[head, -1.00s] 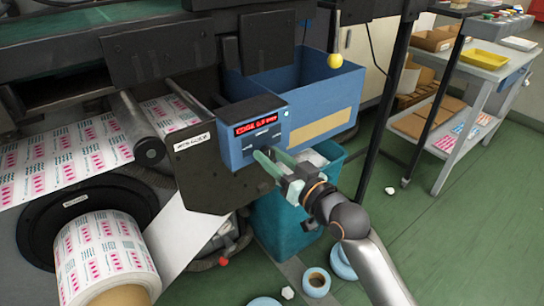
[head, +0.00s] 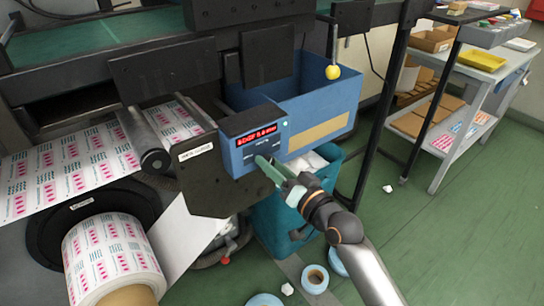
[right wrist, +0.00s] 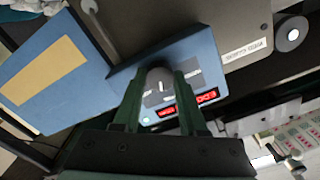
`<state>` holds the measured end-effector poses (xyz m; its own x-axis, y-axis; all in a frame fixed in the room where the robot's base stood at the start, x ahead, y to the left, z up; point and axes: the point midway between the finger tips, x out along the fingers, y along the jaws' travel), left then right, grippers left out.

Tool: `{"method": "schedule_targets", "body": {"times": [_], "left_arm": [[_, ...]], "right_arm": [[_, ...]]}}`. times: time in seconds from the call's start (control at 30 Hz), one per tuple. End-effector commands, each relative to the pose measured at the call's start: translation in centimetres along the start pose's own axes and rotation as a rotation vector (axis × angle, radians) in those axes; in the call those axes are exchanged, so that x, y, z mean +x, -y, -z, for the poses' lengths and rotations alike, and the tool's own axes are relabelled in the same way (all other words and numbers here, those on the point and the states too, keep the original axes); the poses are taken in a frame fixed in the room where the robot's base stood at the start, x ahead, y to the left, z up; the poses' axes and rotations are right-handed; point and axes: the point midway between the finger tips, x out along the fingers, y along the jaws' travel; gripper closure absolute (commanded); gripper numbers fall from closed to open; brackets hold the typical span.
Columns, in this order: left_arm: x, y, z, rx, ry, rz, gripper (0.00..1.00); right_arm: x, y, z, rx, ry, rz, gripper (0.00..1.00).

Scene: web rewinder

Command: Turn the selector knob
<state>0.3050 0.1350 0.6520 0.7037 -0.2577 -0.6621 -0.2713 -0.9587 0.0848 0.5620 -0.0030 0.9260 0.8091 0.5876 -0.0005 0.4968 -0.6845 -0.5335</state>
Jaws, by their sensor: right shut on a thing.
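The blue control box (head: 237,158) with a red lit display (head: 257,136) is on the rewinder, and also shows in the right wrist view (right wrist: 203,54). The selector knob (right wrist: 160,77) is a grey round knob on its face, below the display in the head view, where my fingers hide it. My right gripper (head: 262,162) reaches the panel from the lower right. In the right wrist view its green fingers (right wrist: 163,92) are shut on the knob, one on each side. My left gripper is not in view.
A blue bin (head: 330,95) adjoins the box, with a yellow ball-topped lever (head: 332,72) above it. A teal waste bin (head: 285,215) stands below. A printed label roll (head: 110,255) is at the lower left. Tape rolls (head: 315,278) lie on the green floor.

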Motion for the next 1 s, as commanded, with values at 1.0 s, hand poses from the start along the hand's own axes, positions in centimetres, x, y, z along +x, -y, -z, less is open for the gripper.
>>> {"method": "schedule_targets", "body": {"times": [1.0], "left_arm": [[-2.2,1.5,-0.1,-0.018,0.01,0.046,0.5]], "right_arm": [[0.0,-0.1,0.0,0.438,0.0,0.0,1.0]]}}
